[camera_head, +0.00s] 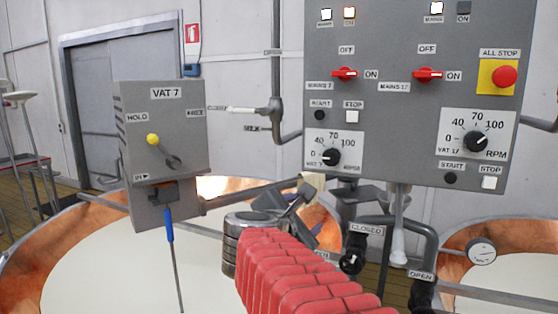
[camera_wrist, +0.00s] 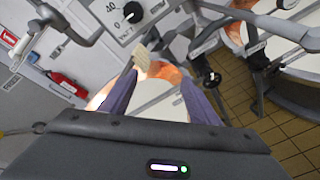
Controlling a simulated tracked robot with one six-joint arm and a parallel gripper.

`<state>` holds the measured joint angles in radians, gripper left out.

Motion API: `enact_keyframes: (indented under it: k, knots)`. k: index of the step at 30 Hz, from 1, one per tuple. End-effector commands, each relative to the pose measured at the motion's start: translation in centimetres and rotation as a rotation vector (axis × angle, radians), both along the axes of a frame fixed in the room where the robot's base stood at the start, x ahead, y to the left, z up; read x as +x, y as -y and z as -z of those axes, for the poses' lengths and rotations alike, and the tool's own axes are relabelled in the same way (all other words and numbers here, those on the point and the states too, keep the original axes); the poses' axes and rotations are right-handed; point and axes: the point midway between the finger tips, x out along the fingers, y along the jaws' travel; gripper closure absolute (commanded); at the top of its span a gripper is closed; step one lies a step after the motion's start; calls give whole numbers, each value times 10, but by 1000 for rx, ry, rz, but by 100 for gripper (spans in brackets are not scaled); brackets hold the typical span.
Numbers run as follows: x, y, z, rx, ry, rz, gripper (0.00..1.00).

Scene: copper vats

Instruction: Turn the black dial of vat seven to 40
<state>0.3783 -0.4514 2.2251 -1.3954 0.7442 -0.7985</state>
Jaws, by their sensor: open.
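The black dial of vat seven (camera_head: 331,157) is on the lower left of the grey control panel (camera_head: 390,110), on a white plate marked 0, 40, 70, 100. Its white pointer mark faces left, toward 0. A black dial (camera_wrist: 132,13) on a white plate also shows at the top of the wrist view. My gripper (camera_head: 300,212) is open, below and left of the dial and apart from it. In the wrist view its two purple-grey fingers (camera_wrist: 158,82) are spread, with nothing held between them. A cream piece (camera_wrist: 143,60) shows between the fingers there.
A similar vat 17 dial (camera_head: 476,141) is at the panel's right, below the red all-stop button (camera_head: 504,76). The vat 7 box (camera_head: 165,130) stands left. A bar (camera_head: 250,194) runs below the panel. A closed-marked valve (camera_head: 352,260) is lower right.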

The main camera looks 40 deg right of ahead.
Motion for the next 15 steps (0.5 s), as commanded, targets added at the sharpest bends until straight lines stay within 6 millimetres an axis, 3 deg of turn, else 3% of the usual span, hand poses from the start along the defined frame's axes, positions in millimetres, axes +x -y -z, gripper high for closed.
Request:
enact_keyframes:
  k: [3,7,15]
  knots:
    - [5,24,-28,-172,-140,-20,45]
    - [11,43,-54,-335,-284,-40,45]
    - [16,55,-75,-468,-411,-53,45]
